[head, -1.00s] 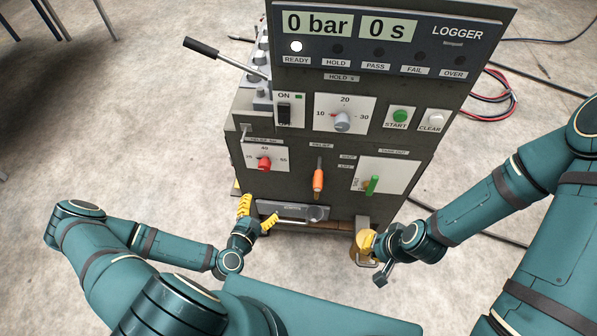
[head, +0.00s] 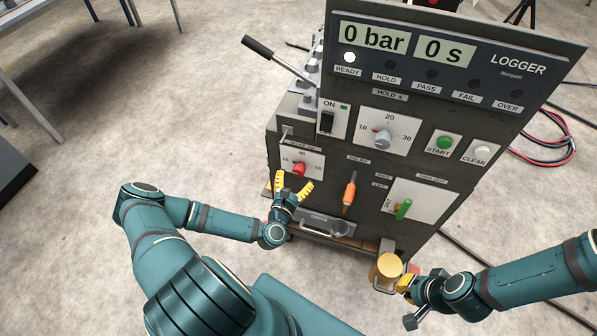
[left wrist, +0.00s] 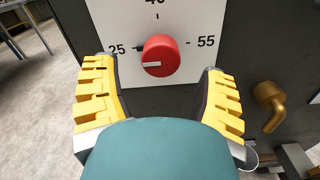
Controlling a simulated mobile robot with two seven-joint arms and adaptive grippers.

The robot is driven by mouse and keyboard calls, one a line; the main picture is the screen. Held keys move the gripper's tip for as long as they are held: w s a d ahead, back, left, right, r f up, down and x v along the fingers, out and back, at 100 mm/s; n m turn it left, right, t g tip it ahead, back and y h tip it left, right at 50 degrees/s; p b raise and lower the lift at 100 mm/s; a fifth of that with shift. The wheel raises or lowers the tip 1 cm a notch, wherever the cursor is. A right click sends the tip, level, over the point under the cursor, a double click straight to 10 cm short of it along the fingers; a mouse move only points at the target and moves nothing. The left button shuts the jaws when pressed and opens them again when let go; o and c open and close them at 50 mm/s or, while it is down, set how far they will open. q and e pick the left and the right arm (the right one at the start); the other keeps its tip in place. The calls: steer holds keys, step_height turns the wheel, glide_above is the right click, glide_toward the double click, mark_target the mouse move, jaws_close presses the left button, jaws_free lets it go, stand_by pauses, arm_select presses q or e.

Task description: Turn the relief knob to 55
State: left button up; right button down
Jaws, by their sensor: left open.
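The red relief knob (head: 299,169) sits on a white dial plate (head: 316,160) at the machine's lower left. In the left wrist view the knob (left wrist: 161,55) shows a white mark pointing left, to the 25 side; 55 is printed at right. My left gripper (head: 293,186) is open, its yellow fingers just below and in front of the knob. In the wrist view its fingers (left wrist: 160,95) stand left and right of the knob, apart from it. My right gripper (head: 405,284) is by a brass cup (head: 388,268) at the machine's lower right; its fingers are partly hidden.
The machine also carries a grey knob (head: 382,138), an orange-handled lever (head: 349,192), a green lever (head: 403,209) and a drawer-like handle (head: 325,228). A brass elbow fitting (left wrist: 268,100) is right of the dial plate.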

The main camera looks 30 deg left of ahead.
mark_target(297, 174)
arm_select(q)
steer(key=shift+x, duration=1.75)
steer(key=c, duration=1.2)
